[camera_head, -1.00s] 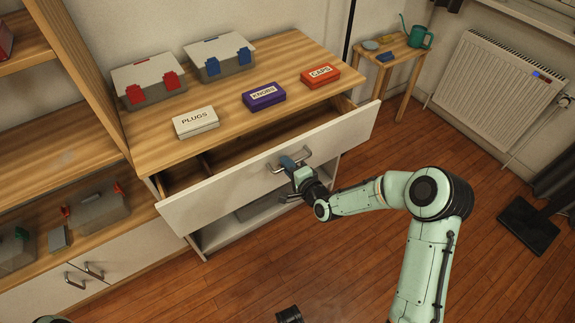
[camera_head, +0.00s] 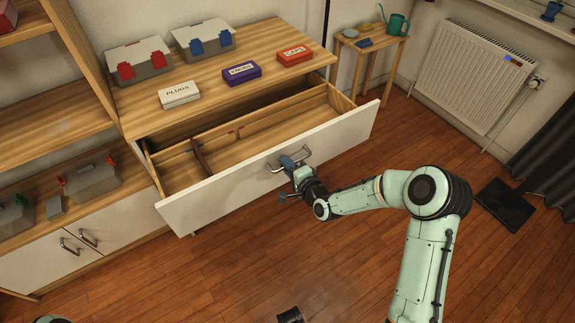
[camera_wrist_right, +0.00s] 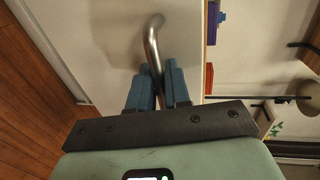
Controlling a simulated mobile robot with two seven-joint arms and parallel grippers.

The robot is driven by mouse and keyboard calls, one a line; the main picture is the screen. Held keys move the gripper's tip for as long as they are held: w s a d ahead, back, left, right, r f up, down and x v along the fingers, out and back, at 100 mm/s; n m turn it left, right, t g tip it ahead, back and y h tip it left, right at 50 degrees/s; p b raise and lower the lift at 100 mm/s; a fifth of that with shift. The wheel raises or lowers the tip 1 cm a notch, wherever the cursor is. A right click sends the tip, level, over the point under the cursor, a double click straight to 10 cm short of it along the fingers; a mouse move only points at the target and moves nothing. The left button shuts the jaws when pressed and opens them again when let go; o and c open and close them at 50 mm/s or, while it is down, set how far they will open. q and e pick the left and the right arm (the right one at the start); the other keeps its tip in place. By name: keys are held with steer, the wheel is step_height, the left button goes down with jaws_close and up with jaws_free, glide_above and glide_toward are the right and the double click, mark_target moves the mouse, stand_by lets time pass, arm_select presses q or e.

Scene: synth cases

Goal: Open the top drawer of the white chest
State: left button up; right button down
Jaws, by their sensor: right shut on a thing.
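The white chest (camera_head: 222,95) has a wooden top and stands at the centre-left of the head view. Its top drawer (camera_head: 225,198) is pulled well out, showing a wooden inside with a divider and no large things in it. My right gripper (camera_head: 289,164) is shut on the drawer's metal bar handle (camera_head: 304,154). In the right wrist view the blue fingers (camera_wrist_right: 155,88) close around the handle (camera_wrist_right: 152,42), against the white drawer front. My left gripper's fingers are not visible.
A white PLUGS box (camera_head: 179,95), a purple KNOBS box (camera_head: 242,73), an orange CAPS box (camera_head: 294,55) and two lidded cases stand on the chest. Open shelves are at left. A small table (camera_head: 372,42) and radiator (camera_head: 470,70) are at right. The floor before the drawer is clear.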

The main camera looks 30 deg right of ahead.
steer(key=shift+s, duration=0.2)
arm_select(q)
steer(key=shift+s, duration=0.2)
arm_select(e)
steer(key=shift+w, duration=0.1)
steer(key=c, duration=1.2)
jaws_free()
steer(key=shift+c, duration=0.2)
arm_select(q)
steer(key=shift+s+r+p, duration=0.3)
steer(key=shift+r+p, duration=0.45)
steer(key=shift+p, duration=0.15)
arm_select(e)
steer(key=v, duration=1.3)
steer(key=shift+s, duration=0.2)
